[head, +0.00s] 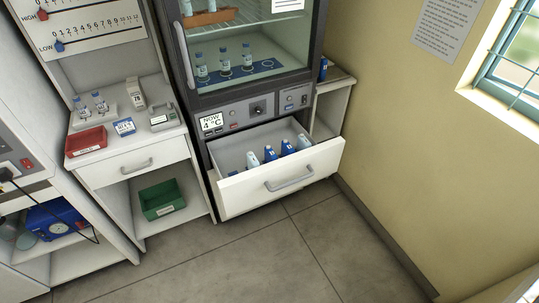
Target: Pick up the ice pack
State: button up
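Several small blue and white items stand in the open lower drawer (240,190) under the glass-fronted cabinet. They may be ice packs, but they are too small to be sure. One paler item (252,160) stands at the left, a blue and white one (270,154) beside it, a dark blue one (287,148) further right, and a pale one (303,142) at the right end. Their lower parts are hidden by the drawer front. My gripper is not in view.
The cabinet (258,110) has a closed glass door with vials inside. A counter at left holds a red tray (86,141), vials, a blue-and-white card (124,127) and a small device (163,117). A green bin (161,199) sits below. The floor (290,255) in front is clear.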

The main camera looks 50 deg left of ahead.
aim_at(252, 162)
jog(key=k+j+u, duration=0.25)
jog(key=j+u, duration=0.55)
jog(key=u, duration=0.8)
jog(key=k+j, duration=0.05)
jog(key=j, duration=0.05)
